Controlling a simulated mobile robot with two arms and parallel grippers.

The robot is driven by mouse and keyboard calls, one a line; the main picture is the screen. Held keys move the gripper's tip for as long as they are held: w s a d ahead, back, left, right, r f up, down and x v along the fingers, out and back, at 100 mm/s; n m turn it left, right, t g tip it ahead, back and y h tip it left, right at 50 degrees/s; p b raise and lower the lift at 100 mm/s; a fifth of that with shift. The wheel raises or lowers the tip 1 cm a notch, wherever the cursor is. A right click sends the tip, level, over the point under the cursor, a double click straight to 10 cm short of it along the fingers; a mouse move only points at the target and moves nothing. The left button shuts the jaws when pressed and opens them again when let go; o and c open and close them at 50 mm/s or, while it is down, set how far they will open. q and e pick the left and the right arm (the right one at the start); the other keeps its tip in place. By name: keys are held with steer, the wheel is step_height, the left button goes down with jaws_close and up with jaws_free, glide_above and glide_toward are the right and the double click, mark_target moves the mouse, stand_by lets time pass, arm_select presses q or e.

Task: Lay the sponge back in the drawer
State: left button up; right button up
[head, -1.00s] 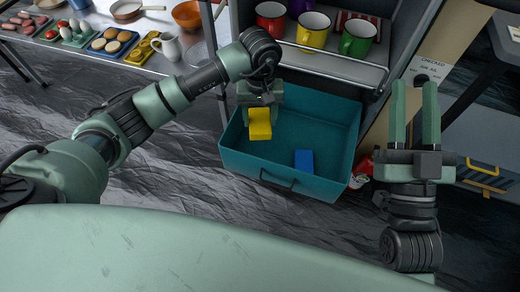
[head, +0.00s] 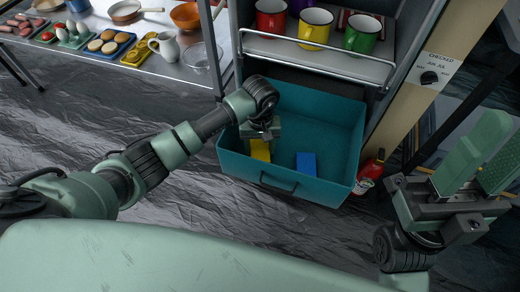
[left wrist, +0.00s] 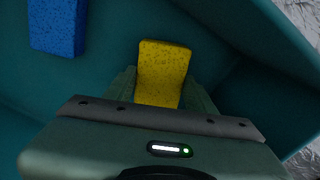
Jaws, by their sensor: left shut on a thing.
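The teal drawer (head: 318,183) stands pulled out below the shelf, open at the top. My left gripper (head: 260,147) is inside the drawer's left part, shut on the yellow sponge (head: 260,151). In the left wrist view the yellow sponge (left wrist: 163,65) sits between the two fingers; whether it touches the drawer floor I cannot tell. A blue sponge (head: 306,162) lies on the drawer floor to the right, apart from the yellow one; it also shows in the left wrist view (left wrist: 58,25). My right gripper (head: 487,160) is outside the drawer at the right, open and empty.
Red, yellow and green mugs (head: 315,28) stand on the shelf above the drawer, behind a metal rail (head: 320,50). A table with food trays and a white jug (head: 167,46) is at the upper left. A red bottle (head: 372,168) stands right of the drawer.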

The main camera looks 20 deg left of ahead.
arm_select(q)
steer(key=shift+f, duration=0.5)
steer(key=shift+f, duration=0.15)
steer(key=o, duration=1.5)
steer(key=shift+c, duration=0.2)
